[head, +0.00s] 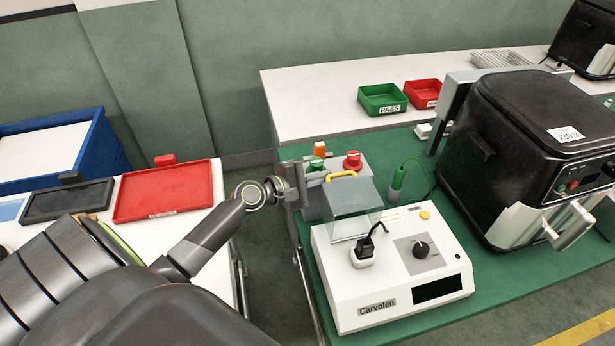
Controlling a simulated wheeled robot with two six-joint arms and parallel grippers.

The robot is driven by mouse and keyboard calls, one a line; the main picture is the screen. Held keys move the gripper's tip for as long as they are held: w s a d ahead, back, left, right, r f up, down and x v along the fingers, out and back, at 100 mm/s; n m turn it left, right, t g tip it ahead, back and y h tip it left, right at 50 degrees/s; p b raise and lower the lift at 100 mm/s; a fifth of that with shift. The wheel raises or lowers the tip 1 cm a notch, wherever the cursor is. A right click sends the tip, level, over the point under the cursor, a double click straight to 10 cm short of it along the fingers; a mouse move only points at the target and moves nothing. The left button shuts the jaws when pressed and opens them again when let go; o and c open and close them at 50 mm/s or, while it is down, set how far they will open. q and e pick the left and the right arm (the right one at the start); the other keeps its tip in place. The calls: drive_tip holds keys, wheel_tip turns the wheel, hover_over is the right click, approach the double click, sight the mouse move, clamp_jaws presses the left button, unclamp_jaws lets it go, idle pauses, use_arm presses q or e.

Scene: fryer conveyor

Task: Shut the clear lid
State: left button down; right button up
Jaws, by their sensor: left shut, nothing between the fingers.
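The clear lid (354,208) stands raised at the back of the white Carvolen device (330,262). A yellow handle (341,175) is at its upper edge. My left gripper (318,178) is shut and empty, close to the left end of the yellow handle. I cannot tell whether it touches the handle or the lid. A black plug (364,250) sits in a socket on the device's top, in front of the lid. My right gripper is not in view.
A control box with a red button (352,160) and a green button (317,164) stands behind the lid. A black fryer (540,120) is at the right. Green (382,97) and red (422,92) bins sit behind. A red tray (168,192) lies left.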

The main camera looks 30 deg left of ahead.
use_arm(q)
drive_tip(key=shift+w+d, duration=0.15)
drive_tip(key=shift+w, duration=0.15)
